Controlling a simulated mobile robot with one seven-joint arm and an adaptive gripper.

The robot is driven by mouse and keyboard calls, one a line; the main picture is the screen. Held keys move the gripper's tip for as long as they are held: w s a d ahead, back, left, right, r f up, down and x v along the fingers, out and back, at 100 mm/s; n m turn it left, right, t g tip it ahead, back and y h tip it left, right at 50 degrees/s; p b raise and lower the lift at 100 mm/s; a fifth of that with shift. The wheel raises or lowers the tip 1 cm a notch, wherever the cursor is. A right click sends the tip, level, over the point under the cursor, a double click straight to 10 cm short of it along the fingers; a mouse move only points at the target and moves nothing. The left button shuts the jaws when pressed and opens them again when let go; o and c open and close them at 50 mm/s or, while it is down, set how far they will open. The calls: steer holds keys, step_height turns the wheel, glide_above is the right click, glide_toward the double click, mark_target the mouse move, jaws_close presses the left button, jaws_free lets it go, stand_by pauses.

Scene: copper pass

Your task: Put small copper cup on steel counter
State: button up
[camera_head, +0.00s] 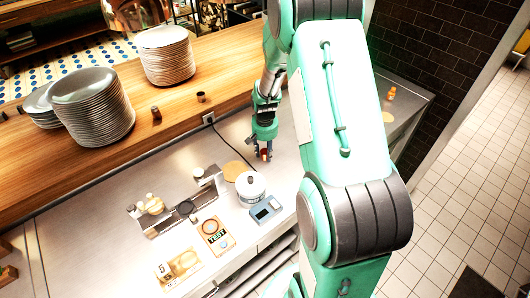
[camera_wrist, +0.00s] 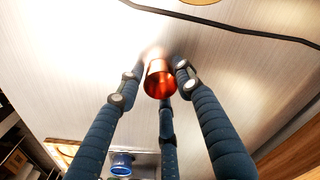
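The small copper cup (camera_wrist: 158,84) is between the blue fingers of my gripper (camera_wrist: 161,66) in the wrist view; the fingertips close in against its sides. In the head view my gripper (camera_head: 264,152) points down over the steel counter (camera_head: 110,200), and a small reddish-copper bit of the cup (camera_head: 264,155) shows between the fingers. The cup is at or just above the counter surface; I cannot tell whether it touches. The brushed steel also fills the wrist view (camera_wrist: 70,60).
A white lidded pot (camera_head: 251,188), a blue-grey scale (camera_head: 265,210) and a TEST card (camera_head: 215,236) stand nearer. A round tan board (camera_head: 236,171) and a black cable (camera_head: 228,143) lie close to my gripper. Plate stacks (camera_head: 92,108) stand on the wooden shelf (camera_head: 220,70).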

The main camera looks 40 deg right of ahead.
steer(key=shift+o, duration=0.7)
steer(key=shift+r, duration=0.15)
step_height(320, 180, up, 12)
steer(key=p, duration=0.2)
steer(key=shift+s+a, duration=0.25)
steer(key=shift+s, duration=0.05)
steer(key=shift+r, duration=0.1)
